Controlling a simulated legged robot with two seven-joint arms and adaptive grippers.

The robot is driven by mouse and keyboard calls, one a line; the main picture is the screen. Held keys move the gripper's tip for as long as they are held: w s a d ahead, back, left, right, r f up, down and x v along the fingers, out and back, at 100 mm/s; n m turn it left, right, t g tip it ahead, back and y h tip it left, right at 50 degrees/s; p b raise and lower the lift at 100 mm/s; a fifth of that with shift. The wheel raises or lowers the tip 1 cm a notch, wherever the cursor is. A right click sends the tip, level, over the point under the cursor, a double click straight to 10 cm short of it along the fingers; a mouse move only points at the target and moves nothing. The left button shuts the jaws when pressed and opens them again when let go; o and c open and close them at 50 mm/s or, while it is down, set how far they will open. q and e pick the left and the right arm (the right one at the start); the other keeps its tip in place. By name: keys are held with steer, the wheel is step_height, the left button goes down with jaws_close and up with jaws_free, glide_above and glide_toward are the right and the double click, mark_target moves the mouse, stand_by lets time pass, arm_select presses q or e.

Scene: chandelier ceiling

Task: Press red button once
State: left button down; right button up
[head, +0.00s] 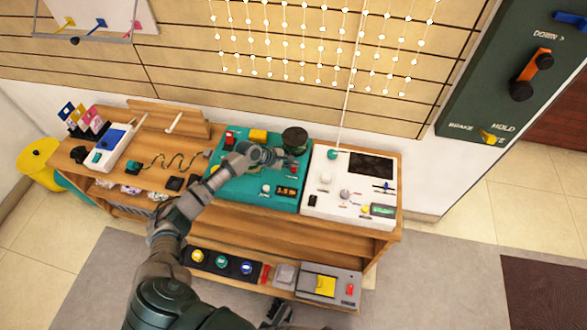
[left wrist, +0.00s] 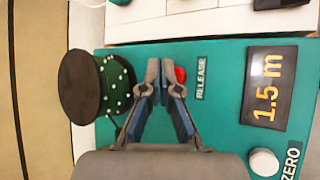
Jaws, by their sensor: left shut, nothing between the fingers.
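The red button (left wrist: 180,75) sits on the teal panel (left wrist: 222,110), beside a RELEASE label, in the left wrist view. One fingertip of my left gripper (left wrist: 160,72) covers part of it. The gripper is shut and empty, its fingertips close together beside and over the button's edge. I cannot tell whether they touch it. In the head view my left gripper (head: 287,160) reaches over the teal panel (head: 233,186), near the dark round drum. A dark shape at the bottom edge, perhaps my right gripper (head: 276,312), is too unclear to read.
A dark drum (left wrist: 88,85) stands close beside the fingers. A 1.5 m display (left wrist: 268,88) and a white ZERO knob (left wrist: 263,161) lie to the right. A white panel (head: 322,202) adjoins the teal one. Another red control (head: 229,137) is at the teal panel's far left.

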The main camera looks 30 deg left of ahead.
arm_select(q)
steer(key=shift+f, duration=0.1)
stand_by(0.3)
steer(key=shift+a+f, duration=0.1)
steer(key=shift+f, duration=0.15)
steer(key=shift+f, duration=0.5)
stand_by(0.6)
stand_by(0.3)
steer(key=shift+r+p, duration=1)
steer(key=shift+p, duration=0.35)
